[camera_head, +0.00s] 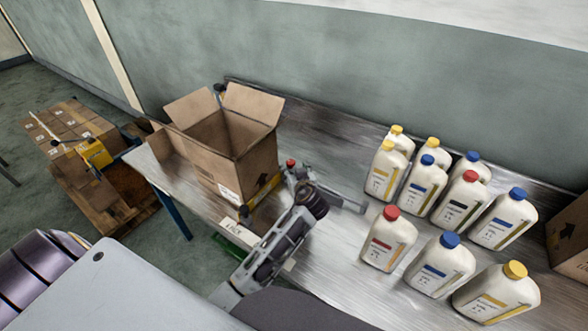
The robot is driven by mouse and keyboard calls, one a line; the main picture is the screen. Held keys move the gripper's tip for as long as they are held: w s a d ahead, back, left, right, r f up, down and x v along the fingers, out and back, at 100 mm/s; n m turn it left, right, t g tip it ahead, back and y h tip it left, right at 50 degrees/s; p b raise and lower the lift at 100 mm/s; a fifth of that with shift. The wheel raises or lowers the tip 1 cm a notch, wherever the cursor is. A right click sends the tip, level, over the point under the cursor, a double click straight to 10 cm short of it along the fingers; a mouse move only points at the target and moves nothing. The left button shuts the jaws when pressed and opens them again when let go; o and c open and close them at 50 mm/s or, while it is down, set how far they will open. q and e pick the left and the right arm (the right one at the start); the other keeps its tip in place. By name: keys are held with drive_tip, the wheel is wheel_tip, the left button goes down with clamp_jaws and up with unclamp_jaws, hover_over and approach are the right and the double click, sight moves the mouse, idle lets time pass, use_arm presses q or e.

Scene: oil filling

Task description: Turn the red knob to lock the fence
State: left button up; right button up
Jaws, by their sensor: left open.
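A small red knob (291,163) sticks up from a grey metal fixture (299,177) on the metal table, just right of the open cardboard box. A grey bar (342,196) runs from the fixture toward the right; I take it for part of the fence. My left gripper (302,208) reaches up from the bottom, in front of the fixture and below the knob. It is open, with a gap to the knob in the picture. Its tips overlap the fixture, so I cannot tell whether they touch. My right gripper is out of view.
The open cardboard box (225,150) stands close on the left. Several white oil bottles (389,240) with coloured caps stand on the right side of the metal table (330,240). Another carton (572,235) is at the far right. A pallet of boxes (70,130) stands on the floor.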

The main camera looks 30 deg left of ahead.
use_arm(q)
drive_tip(key=shift+v, duration=1.45)
